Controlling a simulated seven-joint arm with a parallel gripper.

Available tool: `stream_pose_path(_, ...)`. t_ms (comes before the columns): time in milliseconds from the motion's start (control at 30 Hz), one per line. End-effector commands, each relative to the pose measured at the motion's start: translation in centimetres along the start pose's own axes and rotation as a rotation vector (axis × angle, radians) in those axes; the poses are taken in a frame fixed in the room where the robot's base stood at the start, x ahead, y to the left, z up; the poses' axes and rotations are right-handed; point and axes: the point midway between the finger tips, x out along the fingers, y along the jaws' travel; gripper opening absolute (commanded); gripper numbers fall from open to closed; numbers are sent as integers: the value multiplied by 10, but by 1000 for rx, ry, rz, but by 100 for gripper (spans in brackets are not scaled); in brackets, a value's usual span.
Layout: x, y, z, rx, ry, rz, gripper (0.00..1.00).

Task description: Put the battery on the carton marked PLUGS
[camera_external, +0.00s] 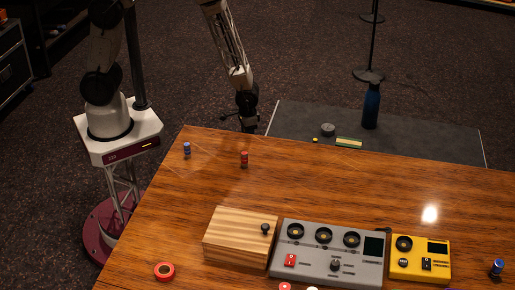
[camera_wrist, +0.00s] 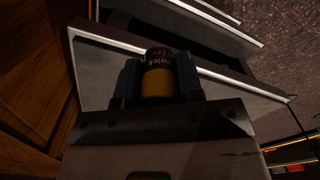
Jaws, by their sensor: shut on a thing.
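In the wrist view the battery (camera_wrist: 158,82), a short cylinder with a dark lettered upper part and a yellow-gold lower part, sits between the two fingers of my gripper (camera_wrist: 157,76). The gripper is shut on it. In the external view my gripper (camera_external: 247,120) hangs near the far edge of the wooden desk (camera_external: 330,185); the battery is too small or hidden to make out there. I cannot make out a carton marked PLUGS in either view.
A blue cylinder (camera_external: 187,150) and a red cylinder (camera_external: 244,159) stand near the desk's far left. A wooden box (camera_external: 235,230), a grey mixer (camera_external: 325,267) and a yellow device (camera_external: 420,263) fill the front. Grey metal drawers (camera_wrist: 245,92) lie behind the battery in the wrist view.

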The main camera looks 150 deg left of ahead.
Motion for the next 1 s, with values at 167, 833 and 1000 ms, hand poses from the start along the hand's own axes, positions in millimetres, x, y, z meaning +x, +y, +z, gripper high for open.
stream_pose_path(167,-10,20,-36,-2,3,1,7)
stream_pose_path(833,-70,117,-195,-14,2,1,7)
stream_pose_path(1000,-79,129,-213,-17,1,0,7)
